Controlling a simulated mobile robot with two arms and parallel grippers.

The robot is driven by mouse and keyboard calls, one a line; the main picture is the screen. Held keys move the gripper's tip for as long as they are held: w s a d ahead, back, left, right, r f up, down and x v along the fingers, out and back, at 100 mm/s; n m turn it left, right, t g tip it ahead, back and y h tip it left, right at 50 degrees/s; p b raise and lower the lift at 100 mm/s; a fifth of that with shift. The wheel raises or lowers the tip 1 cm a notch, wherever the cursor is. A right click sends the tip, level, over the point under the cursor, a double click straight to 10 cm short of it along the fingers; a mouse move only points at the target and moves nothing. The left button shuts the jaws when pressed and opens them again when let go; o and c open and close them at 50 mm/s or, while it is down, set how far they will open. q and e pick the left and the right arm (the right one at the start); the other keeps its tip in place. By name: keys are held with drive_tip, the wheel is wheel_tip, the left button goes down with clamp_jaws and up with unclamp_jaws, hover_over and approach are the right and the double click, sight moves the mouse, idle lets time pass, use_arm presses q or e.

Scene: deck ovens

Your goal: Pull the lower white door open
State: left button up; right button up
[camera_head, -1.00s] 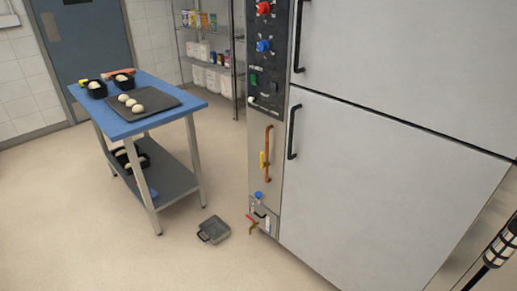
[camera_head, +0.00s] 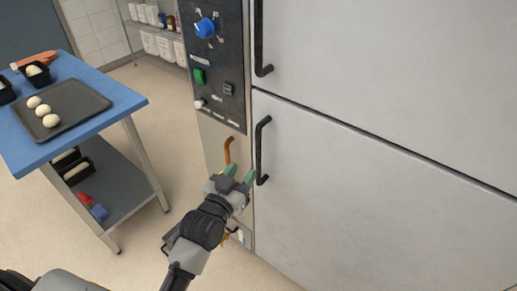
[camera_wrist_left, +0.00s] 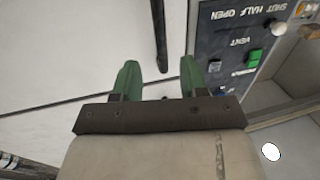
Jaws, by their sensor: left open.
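The lower white door (camera_head: 380,215) is shut below a dark seam. Its upright black bar handle (camera_head: 261,150) is near the left edge. My left gripper (camera_head: 239,173) is open, with its green fingertips just left of the handle's lower part. In the left wrist view, the green fingers (camera_wrist_left: 158,72) are spread, and a dark bar, which looks like this handle (camera_wrist_left: 158,30), lines up with the gap between them. I cannot tell whether the handle is within the fingers' reach. My right gripper is not in view.
The upper white door (camera_head: 390,70) with its own black handle (camera_head: 260,40) is above. A control panel (camera_head: 215,65) is left of the doors. A blue table (camera_head: 110,125) with a dough tray (camera_head: 80,100) stands left.

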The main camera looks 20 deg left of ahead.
sight(257, 152)
use_arm(q)
drive_tip(key=w, duration=0.3)
drive_tip(key=w+d, duration=0.1)
drive_tip(key=w, duration=0.2)
drive_tip(key=w+p, duration=0.1)
drive_tip(key=w, duration=0.3)
drive_tip(key=shift+d+f, duration=0.15)
drive_tip(key=shift+d, duration=0.1)
clamp_jaws()
